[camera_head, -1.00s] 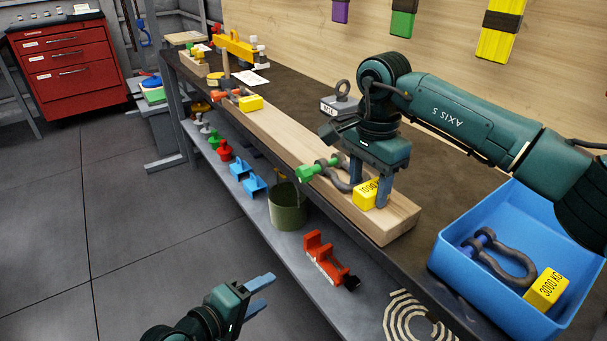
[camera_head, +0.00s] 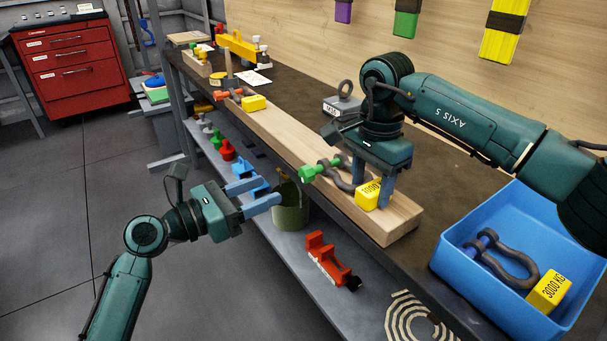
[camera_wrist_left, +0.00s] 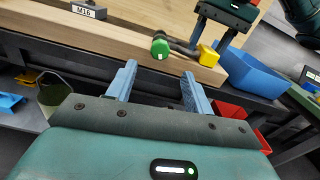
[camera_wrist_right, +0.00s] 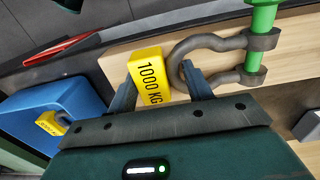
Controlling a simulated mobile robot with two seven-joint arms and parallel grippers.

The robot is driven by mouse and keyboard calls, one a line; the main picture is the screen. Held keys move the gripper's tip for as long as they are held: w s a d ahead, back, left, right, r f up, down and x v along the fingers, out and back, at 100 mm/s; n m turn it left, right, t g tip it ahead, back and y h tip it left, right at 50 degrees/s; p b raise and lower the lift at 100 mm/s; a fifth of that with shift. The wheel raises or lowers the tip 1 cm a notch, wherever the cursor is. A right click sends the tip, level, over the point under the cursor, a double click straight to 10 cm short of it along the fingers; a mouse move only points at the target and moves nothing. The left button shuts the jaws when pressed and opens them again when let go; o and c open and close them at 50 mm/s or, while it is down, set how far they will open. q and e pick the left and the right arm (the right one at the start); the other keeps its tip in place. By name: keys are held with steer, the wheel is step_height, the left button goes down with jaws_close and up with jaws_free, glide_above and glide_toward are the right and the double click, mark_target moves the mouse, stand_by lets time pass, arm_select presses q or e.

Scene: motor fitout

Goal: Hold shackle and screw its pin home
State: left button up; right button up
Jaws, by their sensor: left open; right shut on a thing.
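The shackle (camera_head: 345,184) is dark grey with a green pin (camera_head: 307,173) and lies at the near end of the wooden beam. Its yellow 1000 KG block (camera_head: 367,194) sits at the bow. In the right wrist view the green pin (camera_wrist_right: 254,60) spans both shackle ears, its head at the top edge. My right gripper (camera_wrist_right: 160,80) is shut on the yellow block beside the bow. My left gripper (camera_head: 264,191) is open and empty, left of the beam and apart from the pin. In the left wrist view the green pin head (camera_wrist_left: 160,47) shows beyond the open fingers.
A blue bin (camera_head: 455,262) at right holds another shackle (camera_head: 510,262) with a 3000 KG block. An orange-pinned shackle (camera_head: 232,95) lies farther along the beam (camera_head: 300,140). A grey M16 block (camera_head: 342,106) stands behind. The lower shelf holds a bucket (camera_head: 290,215) and red bracket (camera_head: 325,258).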

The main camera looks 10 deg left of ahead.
mark_target(302, 176)
arm_select(q)
steer(key=x, duration=1)
steer(key=c, duration=1)
steer(key=shift+m, duration=0.4)
